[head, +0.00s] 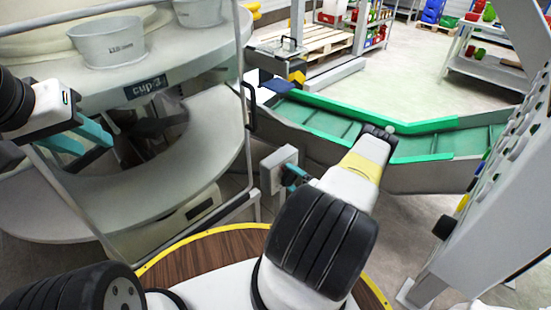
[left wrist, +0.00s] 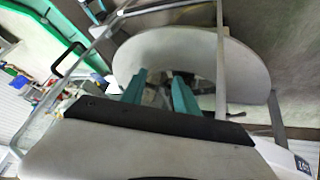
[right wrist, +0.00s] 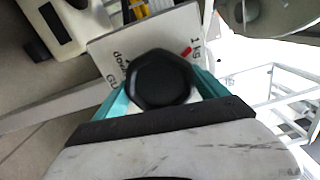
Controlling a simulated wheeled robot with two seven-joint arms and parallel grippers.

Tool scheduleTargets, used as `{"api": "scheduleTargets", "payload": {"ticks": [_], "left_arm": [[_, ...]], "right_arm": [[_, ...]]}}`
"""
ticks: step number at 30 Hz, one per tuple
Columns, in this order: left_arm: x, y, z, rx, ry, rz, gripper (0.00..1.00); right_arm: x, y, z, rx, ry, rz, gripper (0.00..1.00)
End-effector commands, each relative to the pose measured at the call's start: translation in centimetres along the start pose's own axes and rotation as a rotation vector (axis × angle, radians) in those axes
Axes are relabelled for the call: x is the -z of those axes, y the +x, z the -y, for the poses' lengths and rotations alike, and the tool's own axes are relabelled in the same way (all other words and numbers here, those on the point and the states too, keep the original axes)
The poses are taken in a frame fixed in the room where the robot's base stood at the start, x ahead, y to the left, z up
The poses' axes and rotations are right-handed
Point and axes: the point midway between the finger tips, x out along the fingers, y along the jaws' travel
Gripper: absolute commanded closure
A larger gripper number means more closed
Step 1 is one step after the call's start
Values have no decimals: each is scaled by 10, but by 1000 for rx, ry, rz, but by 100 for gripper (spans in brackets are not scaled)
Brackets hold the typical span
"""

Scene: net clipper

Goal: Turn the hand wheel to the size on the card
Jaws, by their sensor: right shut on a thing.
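The hand wheel is a black, many-sided knob (right wrist: 160,78) in front of a white plate (right wrist: 108,50) with print on it, partly hidden, including "1 kg" and a red mark. My right gripper (right wrist: 162,90) is shut on the knob, one teal finger on each side. In the head view my right gripper (head: 291,178) shows only as a bit of teal beside a white plate (head: 278,165), mostly behind my arm. My left gripper (head: 88,138) is open and empty in front of the round grey shelves; its fingers are apart in the left wrist view (left wrist: 160,92). No size card is clearly readable.
Round grey shelving (head: 110,90) in a metal frame stands at left, with a dark "cup-3" label (head: 146,88) and a grey bucket (head: 108,43). A green-lined chute (head: 330,125) crosses behind. A panel with round knobs (head: 510,150) stands at right. Open floor lies beyond the chute.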

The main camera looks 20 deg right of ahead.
Motion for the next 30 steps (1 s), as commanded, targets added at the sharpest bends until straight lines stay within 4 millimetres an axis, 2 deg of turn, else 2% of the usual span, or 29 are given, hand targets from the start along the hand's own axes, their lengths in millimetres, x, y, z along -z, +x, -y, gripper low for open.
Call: {"api": "scheduleTargets", "payload": {"ticks": [16,17,19,26,30], "left_arm": [[0,0,0,0,0,0,64],[0,0,0,0,0,0,64],[0,0,0,0,0,0,64],[0,0,0,0,0,0,64],[0,0,0,0,0,0,64]], "right_arm": [[0,-2,-2,-4,28,-2,57],[0,-2,-2,-4,28,-2,15],[0,-2,-2,-4,28,-2,1],[0,-1,-1,-2,27,-1,0],[1,-11,-1,-3,27,-2,0]]}}
